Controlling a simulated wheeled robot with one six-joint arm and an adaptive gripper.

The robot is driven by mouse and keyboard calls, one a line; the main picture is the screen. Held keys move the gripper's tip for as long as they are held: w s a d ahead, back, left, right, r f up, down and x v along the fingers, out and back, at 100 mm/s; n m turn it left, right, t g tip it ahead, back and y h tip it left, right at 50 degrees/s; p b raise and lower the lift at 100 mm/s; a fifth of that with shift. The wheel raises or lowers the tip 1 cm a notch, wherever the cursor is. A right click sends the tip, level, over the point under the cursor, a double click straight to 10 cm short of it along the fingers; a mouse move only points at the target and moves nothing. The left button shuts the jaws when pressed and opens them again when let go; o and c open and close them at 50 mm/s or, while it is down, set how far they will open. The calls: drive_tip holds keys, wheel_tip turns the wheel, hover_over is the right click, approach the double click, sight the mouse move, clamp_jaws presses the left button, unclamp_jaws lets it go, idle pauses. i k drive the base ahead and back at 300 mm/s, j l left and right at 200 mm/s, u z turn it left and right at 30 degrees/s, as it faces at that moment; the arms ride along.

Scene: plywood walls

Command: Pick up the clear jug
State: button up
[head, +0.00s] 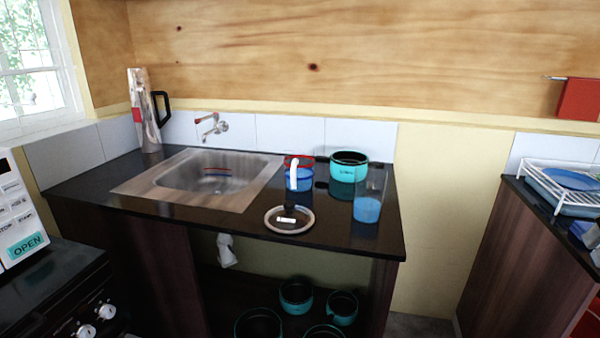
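A tall, clear-looking jug (142,112) with a black handle and a red patch stands upright in the back left corner of the black counter, left of the sink. Its handle points right. A see-through container (368,206), blue in its lower part, stands near the counter's right end. A blue vessel (298,178) with a red rim and a white handle stands right of the sink. My gripper is not in view.
A sink (148,192) with a wall tap (211,125) fills the counter's left half. A turquoise pot (348,168) and a round lid (290,219) are on the right half. A stove (62,285) is at lower left, and a dish rack (560,200) on the right counter.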

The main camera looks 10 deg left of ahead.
sight(299, 160)
drive_tip(key=i+l+u, duration=1.05)
drive_tip(key=k+j+z, duration=0.1)
drive_tip(key=l+z, duration=0.1)
drive_tip(key=j+u, duration=0.2)
